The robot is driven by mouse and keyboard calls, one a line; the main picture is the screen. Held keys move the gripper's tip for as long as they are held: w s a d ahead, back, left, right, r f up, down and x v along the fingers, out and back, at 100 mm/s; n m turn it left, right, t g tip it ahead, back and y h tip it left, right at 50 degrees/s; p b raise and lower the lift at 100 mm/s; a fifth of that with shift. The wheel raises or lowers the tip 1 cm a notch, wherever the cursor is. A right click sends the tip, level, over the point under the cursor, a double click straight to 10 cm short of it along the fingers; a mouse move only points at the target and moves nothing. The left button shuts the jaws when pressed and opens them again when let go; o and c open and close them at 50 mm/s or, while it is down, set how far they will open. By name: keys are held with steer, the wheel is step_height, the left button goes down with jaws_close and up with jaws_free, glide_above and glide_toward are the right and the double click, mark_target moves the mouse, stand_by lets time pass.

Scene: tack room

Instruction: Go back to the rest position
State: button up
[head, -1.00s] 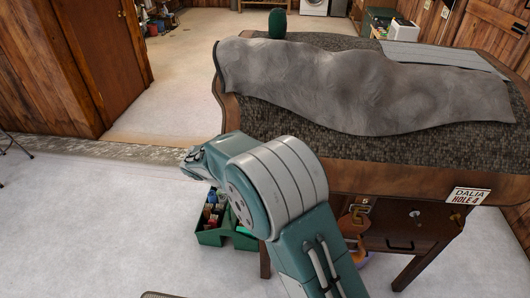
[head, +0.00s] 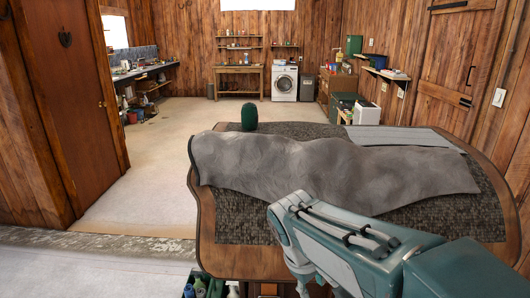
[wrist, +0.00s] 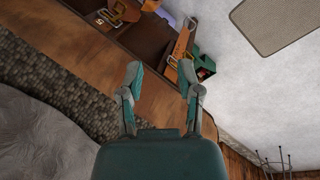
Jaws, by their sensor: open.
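My gripper (wrist: 160,74) shows in the wrist view with its two teal fingers spread apart and nothing between them. It points toward the table's wooden edge and the floor beyond. A grey cloth (head: 300,170) lies rumpled on a dark woven mat (head: 238,224) on the table. A dark green rounded object (head: 249,118) stands at the mat's far left.
A green caddy (wrist: 207,72) of bottles stands on the floor by the table. A grey floor mat (wrist: 285,22) lies on pale floor. A brown door (head: 62,95) is at left. A washing machine (head: 284,82) stands at the back. Floor left of the table is clear.

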steer(key=s+d+r+m+t+y, duration=0.1)
steer(key=s+d+m+t, duration=0.1)
steer(key=s, duration=0.4)
steer(key=s+d+r+m+t+y, duration=0.1)
steer(key=s+d+m+t, duration=0.1)
steer(key=s+d+m, duration=0.2)
steer(key=shift+s+r+m+y, duration=0.35)
steer(key=shift+s+m, duration=0.35)
steer(key=shift+s, duration=0.5)
